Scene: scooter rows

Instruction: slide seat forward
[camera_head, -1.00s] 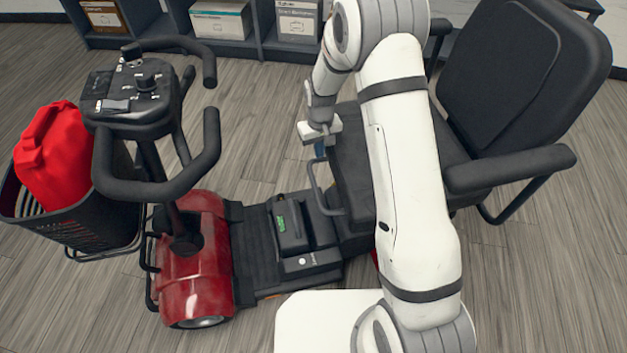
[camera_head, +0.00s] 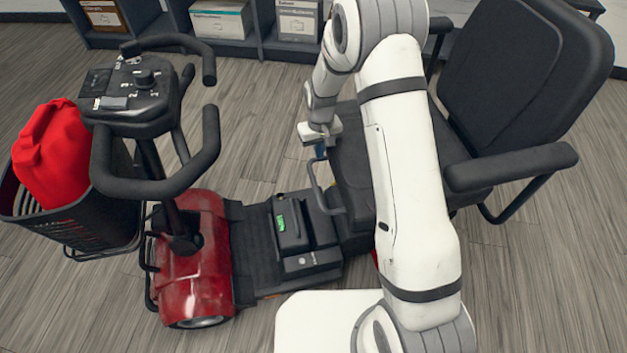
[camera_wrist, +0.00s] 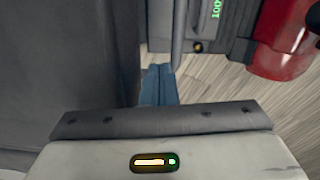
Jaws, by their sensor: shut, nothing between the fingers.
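The scooter's black seat cushion (camera_head: 355,165) is partly hidden behind my arm, with the backrest (camera_head: 515,80) at the right. A grey bar (camera_head: 323,190) stands at the front edge of the seat; it also shows in the wrist view (camera_wrist: 179,30). My gripper (camera_head: 320,150) is at the seat's front edge, just above the bar. In the wrist view its blue fingers (camera_wrist: 158,84) are together and empty, beside the dark seat side (camera_wrist: 65,60) and close to the bar's end. I cannot tell whether they touch the bar.
The tiller handlebars (camera_head: 160,180) and the red front body (camera_head: 195,265) stand at the left. A basket (camera_head: 85,225) holds a red bag (camera_head: 52,150). A black battery box (camera_head: 290,220) sits on the footboard. An armrest (camera_head: 510,167) juts out at the right. Shelves (camera_head: 235,47) stand behind.

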